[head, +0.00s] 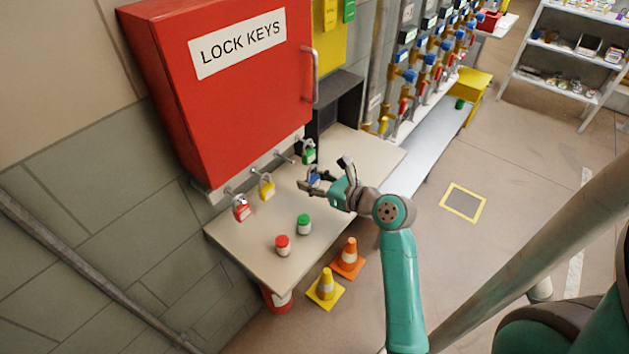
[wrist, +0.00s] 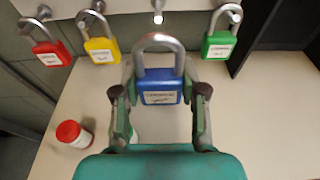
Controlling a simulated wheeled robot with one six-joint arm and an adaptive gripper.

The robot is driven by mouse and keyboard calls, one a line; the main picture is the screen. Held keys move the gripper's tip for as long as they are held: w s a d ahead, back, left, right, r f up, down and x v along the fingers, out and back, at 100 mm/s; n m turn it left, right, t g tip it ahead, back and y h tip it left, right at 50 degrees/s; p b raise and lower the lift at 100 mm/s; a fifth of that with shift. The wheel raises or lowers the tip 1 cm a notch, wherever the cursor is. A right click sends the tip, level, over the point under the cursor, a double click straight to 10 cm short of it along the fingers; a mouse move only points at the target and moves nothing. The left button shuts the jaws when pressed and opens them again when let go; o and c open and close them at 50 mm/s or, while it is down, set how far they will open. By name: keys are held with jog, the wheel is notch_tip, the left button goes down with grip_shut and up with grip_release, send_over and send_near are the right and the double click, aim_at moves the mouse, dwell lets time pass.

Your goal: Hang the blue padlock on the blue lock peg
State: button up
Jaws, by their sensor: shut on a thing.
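My gripper (head: 317,186) is shut on the blue padlock (head: 314,178), holding it above the shelf. In the wrist view the blue padlock (wrist: 160,92) stands upright between the two fingers (wrist: 160,105), with its grey shackle pointing up toward the wall. The bare lock peg (wrist: 158,15) sits behind and above the shackle, between the yellow and green padlocks. The shackle is apart from it in the picture. In the head view the bare peg (head: 284,158) sits below the red cabinet. No blue colour shows on it.
A red padlock (wrist: 52,54), a yellow padlock (wrist: 102,50) and a green padlock (wrist: 219,45) hang on the neighbouring pegs. A red-capped jar (head: 282,245) and a green-capped jar (head: 304,224) stand on the shelf (head: 240,237). The red cabinet (head: 225,100) overhangs the pegs.

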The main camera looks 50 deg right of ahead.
jog(key=x, duration=0.8)
jog(key=shift+w+r, duration=0.2)
jog(key=shift+w, duration=0.05)
dwell(0.8)
dwell(0.6)
jog(key=o, duration=1.3)
jog(key=v, duration=1.2)
